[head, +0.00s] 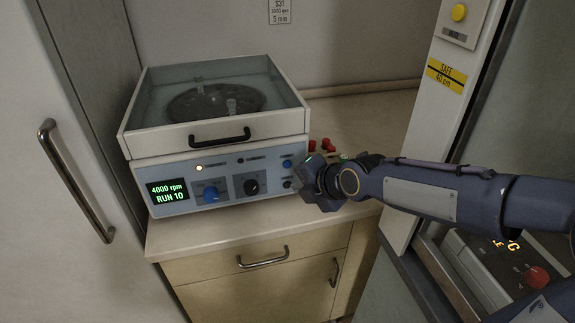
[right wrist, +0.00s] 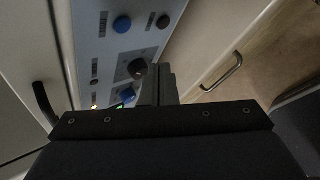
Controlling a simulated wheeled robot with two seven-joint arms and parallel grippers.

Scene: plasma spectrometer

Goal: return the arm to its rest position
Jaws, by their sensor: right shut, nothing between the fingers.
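My right arm (head: 430,190) comes in from the right in the head view. My right gripper (head: 303,180) is shut and empty, close in front of the right end of the centrifuge's control panel; I cannot tell if it touches. In the right wrist view its fingers (right wrist: 160,83) are together before the panel (right wrist: 110,50) with its knobs and buttons. The centrifuge (head: 225,185) stands on the counter with its clear lid (head: 205,90) down. Its display (head: 168,191) reads 4000 rpm, RUN 10. My left gripper is not in view.
Red-capped items (head: 326,145) lie behind the gripper on the counter (head: 235,235). A tall cabinet with a dark handle (head: 75,180) is at left. Drawers are below.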

